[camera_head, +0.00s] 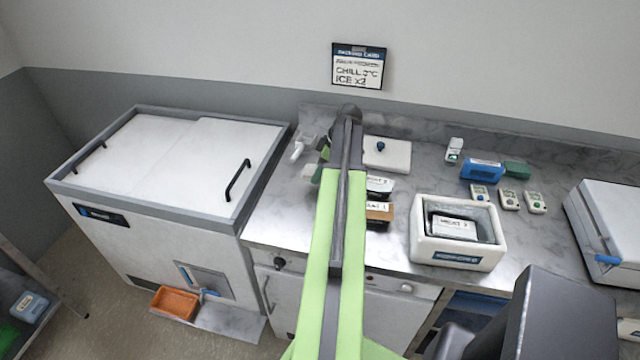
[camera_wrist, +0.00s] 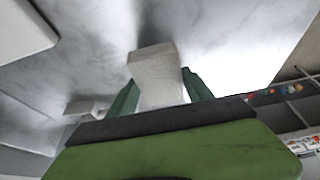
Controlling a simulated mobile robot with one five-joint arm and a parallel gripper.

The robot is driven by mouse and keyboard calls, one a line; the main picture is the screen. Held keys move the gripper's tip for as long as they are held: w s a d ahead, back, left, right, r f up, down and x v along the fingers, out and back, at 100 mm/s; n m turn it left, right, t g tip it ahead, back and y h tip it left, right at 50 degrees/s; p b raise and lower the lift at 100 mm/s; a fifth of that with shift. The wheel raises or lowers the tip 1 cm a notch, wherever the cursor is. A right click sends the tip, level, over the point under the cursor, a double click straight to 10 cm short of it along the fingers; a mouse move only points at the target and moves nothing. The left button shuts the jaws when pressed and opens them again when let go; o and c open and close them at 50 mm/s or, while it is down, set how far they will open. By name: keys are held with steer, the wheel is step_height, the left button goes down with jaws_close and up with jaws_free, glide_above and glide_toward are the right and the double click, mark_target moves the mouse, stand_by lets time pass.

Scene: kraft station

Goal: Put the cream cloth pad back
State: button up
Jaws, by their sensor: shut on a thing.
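The cream cloth pad (camera_wrist: 157,72) stands out between the green fingers of my gripper (camera_wrist: 160,92) in the wrist view. The gripper is shut on its lower part, and its upper end is free. In the head view my gripper (camera_head: 321,160) is over the left part of the marble counter, mostly hidden behind my arm. A small pale patch beside it, likely the pad (camera_head: 309,172), shows there. I cannot tell whether the pad touches the counter.
A white foam box (camera_head: 420,240) with a labelled pack stands right of my arm. A white lid with a black knob (camera_head: 387,153) lies behind labelled packs (camera_head: 379,214). A blue pack (camera_head: 482,170) and several small meters stand farther right. A chest freezer (camera_head: 165,165) stands left.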

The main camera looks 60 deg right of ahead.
step_height(320, 180, down, 4)
steer(key=b, duration=0.4)
steer(key=shift+f, duration=0.2)
steer(key=shift+r, duration=0.25)
steer(key=shift+f, duration=0.2)
steer(key=o, duration=1.2)
steer(key=shift+r+p, duration=0.45)
steer(key=shift+r, duration=0.15)
steer(key=p+v, duration=1)
steer(key=v, duration=0.1)
steer(key=shift+s+r, duration=0.15)
steer(key=shift+s, duration=0.05)
